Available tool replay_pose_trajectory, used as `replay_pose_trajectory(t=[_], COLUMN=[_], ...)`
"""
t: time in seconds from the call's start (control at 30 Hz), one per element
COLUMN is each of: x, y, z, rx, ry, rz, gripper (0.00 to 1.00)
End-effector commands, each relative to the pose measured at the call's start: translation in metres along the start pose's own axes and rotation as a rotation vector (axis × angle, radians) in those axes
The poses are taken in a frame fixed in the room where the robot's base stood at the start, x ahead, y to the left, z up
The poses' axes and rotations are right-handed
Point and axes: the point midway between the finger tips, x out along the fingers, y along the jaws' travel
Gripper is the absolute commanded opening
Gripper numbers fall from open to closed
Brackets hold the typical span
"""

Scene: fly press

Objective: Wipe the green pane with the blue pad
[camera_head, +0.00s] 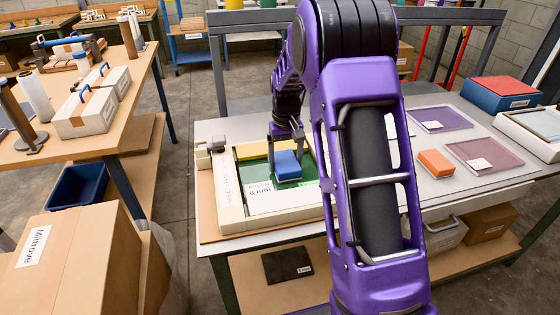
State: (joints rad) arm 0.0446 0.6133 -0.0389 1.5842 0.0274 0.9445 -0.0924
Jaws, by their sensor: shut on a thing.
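The blue pad (288,166) is held below my gripper (287,150), whose fingers are shut on it. The pad is over the green pane (254,171) and looks in contact with it, though the exact contact is hard to tell from this angle. The green pane lies in a pale frame (229,197) on the grey table. White labelled strips lie at the pane's near side. My purple arm hides the right part of the frame and perhaps some of the pane.
A wooden table (100,130) with white boxes stands at left. A cardboard box (75,255) is at lower left.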

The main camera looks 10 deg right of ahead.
Motion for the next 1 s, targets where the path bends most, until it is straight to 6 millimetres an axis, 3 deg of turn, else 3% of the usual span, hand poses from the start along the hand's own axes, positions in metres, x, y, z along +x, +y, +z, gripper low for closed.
replay_pose_trajectory(t=[0.4, 0.67, 1.0], x=[0.002, 0.003, 0.001], y=[0.032, 0.042, 0.072], z=[0.000, 0.000, 0.000], rx=[0.003, 0.001, 0.004], ry=[0.000, -0.001, -0.001], rz=[0.000, 0.000, 0.002], gripper=[0.38, 0.38, 0.38])
